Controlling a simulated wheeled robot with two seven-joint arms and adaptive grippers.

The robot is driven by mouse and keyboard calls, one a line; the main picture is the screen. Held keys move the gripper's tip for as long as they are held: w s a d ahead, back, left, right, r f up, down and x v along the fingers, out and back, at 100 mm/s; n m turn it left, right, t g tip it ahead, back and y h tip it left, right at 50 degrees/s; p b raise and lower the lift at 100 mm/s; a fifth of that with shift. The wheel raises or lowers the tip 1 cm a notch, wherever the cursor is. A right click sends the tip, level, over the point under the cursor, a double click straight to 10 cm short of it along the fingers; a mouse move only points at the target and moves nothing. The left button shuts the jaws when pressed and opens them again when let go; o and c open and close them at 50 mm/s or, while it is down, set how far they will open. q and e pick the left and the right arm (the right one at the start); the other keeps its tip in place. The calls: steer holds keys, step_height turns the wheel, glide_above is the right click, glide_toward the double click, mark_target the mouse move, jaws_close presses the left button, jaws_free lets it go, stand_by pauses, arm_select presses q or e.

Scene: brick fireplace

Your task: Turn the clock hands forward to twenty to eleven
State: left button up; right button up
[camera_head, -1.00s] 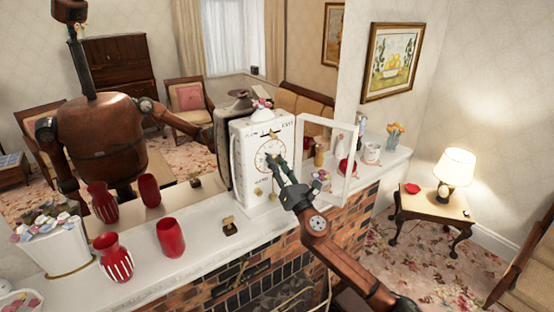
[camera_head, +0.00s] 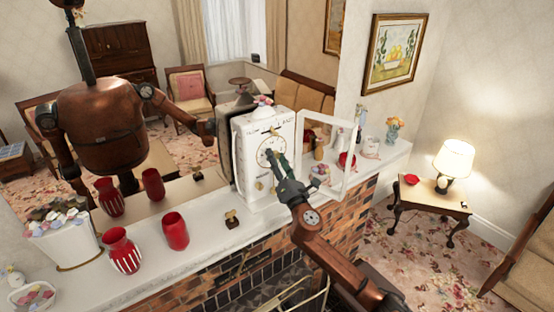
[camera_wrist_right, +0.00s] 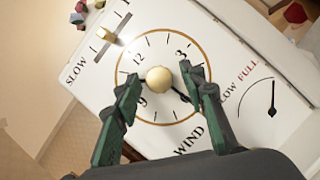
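The white clock (camera_head: 252,178) stands on the mantel with its round dial (camera_head: 266,150) facing the room. Its framed glass door (camera_head: 345,186) is swung open to the right. My right gripper (camera_head: 274,163) is at the dial. In the right wrist view, its two green fingers (camera_wrist_right: 160,78) are spread on either side of a cream round knob (camera_wrist_right: 157,80) at the dial's centre, with gaps visible beside it. A dark hand (camera_wrist_right: 181,95) points from the knob to the lower right. The other hand cannot be made out. My left gripper is not directly in view.
Red vases (camera_head: 174,232) and a white flower planter (camera_head: 66,246) stand left along the mantel (camera_head: 200,248). A small brass object (camera_head: 232,219) sits just left of the clock. A large mirror behind reflects the room and my body. Ornaments crowd the right end.

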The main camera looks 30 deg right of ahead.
steer(key=v, duration=1.2)
stand_by(0.4)
